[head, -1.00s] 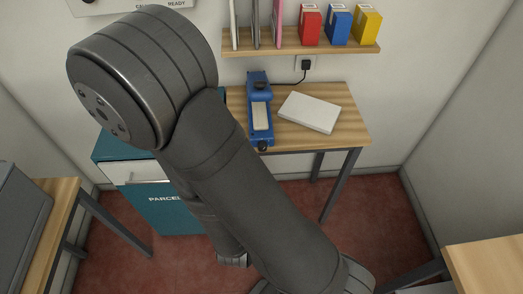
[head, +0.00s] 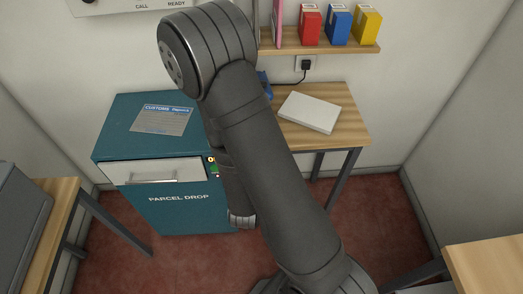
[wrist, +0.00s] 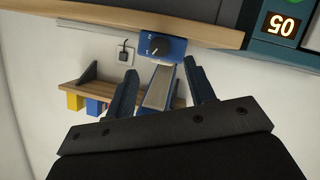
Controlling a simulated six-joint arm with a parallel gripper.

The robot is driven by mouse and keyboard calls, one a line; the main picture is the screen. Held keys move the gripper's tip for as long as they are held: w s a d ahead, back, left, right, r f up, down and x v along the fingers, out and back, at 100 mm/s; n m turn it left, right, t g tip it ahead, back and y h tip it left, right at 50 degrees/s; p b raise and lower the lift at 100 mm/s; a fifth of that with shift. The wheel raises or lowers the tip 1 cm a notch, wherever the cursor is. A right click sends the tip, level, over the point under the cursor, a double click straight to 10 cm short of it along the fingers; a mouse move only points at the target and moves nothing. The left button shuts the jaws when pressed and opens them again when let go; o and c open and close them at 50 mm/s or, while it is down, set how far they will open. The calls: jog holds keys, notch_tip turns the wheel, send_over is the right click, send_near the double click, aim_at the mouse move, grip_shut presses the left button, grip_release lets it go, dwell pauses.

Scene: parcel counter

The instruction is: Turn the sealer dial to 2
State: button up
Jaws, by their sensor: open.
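The blue sealer shows in the wrist view (wrist: 172,56), its front face towards me, at the table edge. Its dark round dial (wrist: 155,46) is on that face, with small pale marks around it that I cannot read. The dial lies just beyond my fingertips. My gripper (wrist: 160,66) is open and empty, one finger on either side of the sealer's long pale strip, apart from the dial. In the head view my arm hides nearly all of the sealer; only a bit of blue (head: 265,86) shows.
A wooden table (head: 345,115) carries a white flat box (head: 309,112). The teal parcel drop cabinet (head: 130,125) stands left of it. A shelf (head: 345,48) with coloured boxes is above. A wall socket (head: 305,65) has a black plug. A lit display (wrist: 284,25) shows in the wrist view.

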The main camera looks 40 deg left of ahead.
jog(key=x, duration=0.7)
jog(key=c, duration=1)
